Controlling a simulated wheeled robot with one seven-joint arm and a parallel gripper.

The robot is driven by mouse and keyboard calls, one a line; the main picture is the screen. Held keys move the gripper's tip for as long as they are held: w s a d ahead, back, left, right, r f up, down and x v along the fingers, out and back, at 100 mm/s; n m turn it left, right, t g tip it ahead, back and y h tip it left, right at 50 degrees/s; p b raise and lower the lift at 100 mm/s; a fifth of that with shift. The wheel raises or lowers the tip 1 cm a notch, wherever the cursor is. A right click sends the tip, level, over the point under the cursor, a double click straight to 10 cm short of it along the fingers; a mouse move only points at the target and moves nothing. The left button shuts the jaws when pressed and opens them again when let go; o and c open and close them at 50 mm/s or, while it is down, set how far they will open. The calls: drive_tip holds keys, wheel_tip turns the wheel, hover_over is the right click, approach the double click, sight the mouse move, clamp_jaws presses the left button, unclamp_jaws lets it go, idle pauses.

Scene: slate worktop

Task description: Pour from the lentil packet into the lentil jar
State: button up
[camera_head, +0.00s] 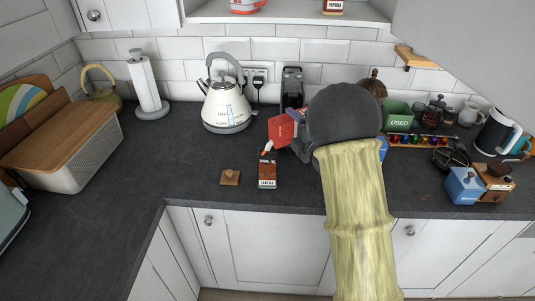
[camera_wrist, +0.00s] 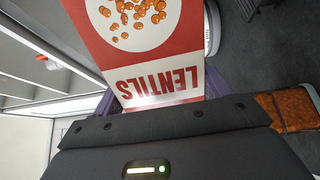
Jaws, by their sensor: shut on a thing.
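My gripper (camera_head: 299,142) is shut on the red lentil packet (camera_head: 283,129), partly hidden behind my dark wrist. In the wrist view the packet (camera_wrist: 187,57) shows a red and white face, a picture of orange lentils and the word LENTILS upside down. The packet is tilted, its pale lower end above the lentil jar (camera_head: 268,172). A small orange patch shows between that end and the jar; I cannot tell whether lentils are falling.
A cream kettle (camera_head: 226,108) stands behind and left of the jar. A paper towel holder (camera_head: 148,88) and bread bin (camera_head: 65,145) are farther left. A green box (camera_head: 398,117) and blue box (camera_head: 465,185) are at right. The worktop left of the lid is clear.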

drive_tip(key=shift+s+a+r+n+b, duration=0.2)
drive_tip(key=shift+r+n+b, duration=0.15)
drive_tip(key=shift+n+b, duration=0.2)
idle(1.4)
drive_tip(key=shift+w+p, duration=0.1)
drive_tip(key=shift+p, duration=0.2)
drive_tip(key=shift+w+d+m+p, duration=0.1)
drive_tip(key=shift+d+m+p, duration=0.25)
drive_tip(key=shift+m+p, duration=0.65)
drive_tip(key=shift+w+d+f+m+p, duration=0.15)
drive_tip(key=shift+f+m+p, duration=0.15)
drive_tip(key=shift+f, duration=0.2)
drive_tip(key=shift+w+d+f+m+p, duration=0.15)
drive_tip(key=shift+f+m+p, duration=0.1)
drive_tip(key=shift+f, duration=0.2)
drive_tip(key=shift+s+a, duration=0.15)
